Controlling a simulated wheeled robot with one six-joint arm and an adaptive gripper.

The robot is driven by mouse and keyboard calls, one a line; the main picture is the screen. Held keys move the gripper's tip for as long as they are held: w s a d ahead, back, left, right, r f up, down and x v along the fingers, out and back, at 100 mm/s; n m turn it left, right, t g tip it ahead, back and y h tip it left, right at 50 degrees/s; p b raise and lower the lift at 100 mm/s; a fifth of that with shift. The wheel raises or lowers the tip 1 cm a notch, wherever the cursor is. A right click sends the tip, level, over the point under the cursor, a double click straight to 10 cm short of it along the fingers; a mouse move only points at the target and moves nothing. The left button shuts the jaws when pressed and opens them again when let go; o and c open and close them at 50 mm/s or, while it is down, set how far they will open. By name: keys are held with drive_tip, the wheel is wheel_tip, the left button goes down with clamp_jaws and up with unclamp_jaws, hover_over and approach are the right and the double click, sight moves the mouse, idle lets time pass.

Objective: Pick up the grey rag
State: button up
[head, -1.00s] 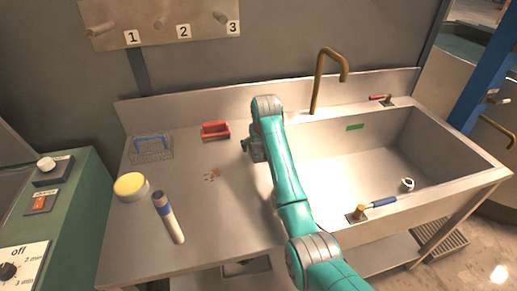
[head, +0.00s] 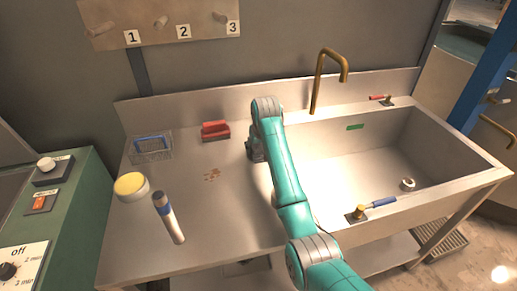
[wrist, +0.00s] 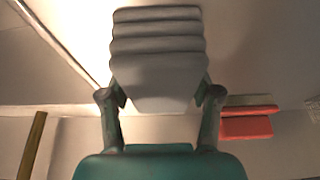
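The grey rag (wrist: 158,62) shows in the wrist view as a thick, ribbed, folded bundle. It fills the space between the two fingers of my gripper (wrist: 160,95). The fingertips press against its left and right sides, so my gripper is shut on it. In the head view my gripper (head: 256,147) is partly hidden behind my teal arm, over the counter just left of the sink.
A yellow-topped container (head: 131,186) and a blue-white cylinder (head: 168,217) are nearer. The sink (head: 350,165) with its brass faucet (head: 318,80) lies right.

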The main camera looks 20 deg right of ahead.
drive_tip(key=c, duration=0.4)
wheel_tip(320, 180, up, 10)
drive_tip(key=shift+r, duration=0.25)
idle(0.3)
